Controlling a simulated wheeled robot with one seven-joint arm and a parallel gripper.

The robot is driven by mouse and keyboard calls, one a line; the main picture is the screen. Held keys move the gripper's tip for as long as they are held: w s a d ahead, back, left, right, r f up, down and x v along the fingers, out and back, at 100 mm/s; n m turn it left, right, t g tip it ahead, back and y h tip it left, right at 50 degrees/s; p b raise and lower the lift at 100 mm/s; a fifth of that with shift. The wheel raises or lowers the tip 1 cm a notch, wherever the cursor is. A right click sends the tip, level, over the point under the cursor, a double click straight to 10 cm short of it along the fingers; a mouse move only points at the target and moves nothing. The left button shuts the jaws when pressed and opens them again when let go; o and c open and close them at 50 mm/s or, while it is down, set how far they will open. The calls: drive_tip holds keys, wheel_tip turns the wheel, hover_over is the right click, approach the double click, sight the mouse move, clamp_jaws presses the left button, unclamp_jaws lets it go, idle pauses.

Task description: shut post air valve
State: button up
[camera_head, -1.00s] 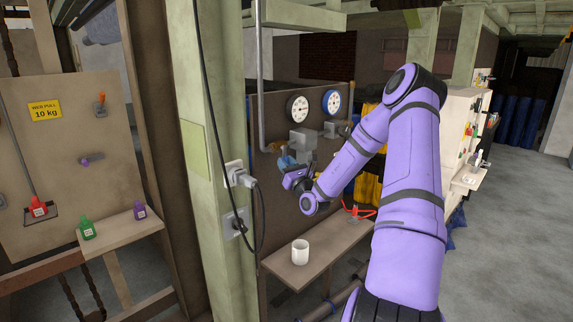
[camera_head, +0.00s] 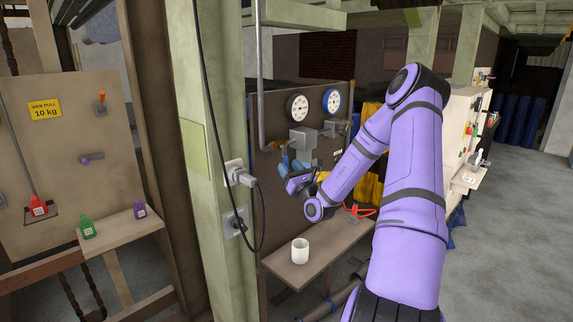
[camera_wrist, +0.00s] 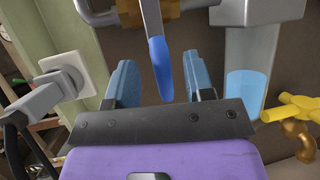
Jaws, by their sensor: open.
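A lever with a blue sleeve (camera_wrist: 161,68) hangs down from a metal pipe fitting at the top of the wrist view. It appears to be the air valve's handle; the valve body is mostly out of that view. My gripper (camera_wrist: 161,86) is open, its two blue fingers on either side of the lever with gaps visible on both sides. I cannot tell how deep the lever sits between them. In the head view my gripper (camera_head: 294,165) is in front of the panel, below the grey regulator block (camera_head: 303,140); the lever cannot be made out there.
A green post (camera_head: 212,200) with a plugged socket (camera_wrist: 62,82) stands at left. A bowl of blue liquid (camera_wrist: 243,88) and a yellow handle (camera_wrist: 296,108) are right of my fingers. Two gauges (camera_head: 297,108) sit above. A white mug (camera_head: 300,251) stands on the shelf below.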

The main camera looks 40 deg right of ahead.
drive_tip(key=v, duration=0.8)
idle(0.4)
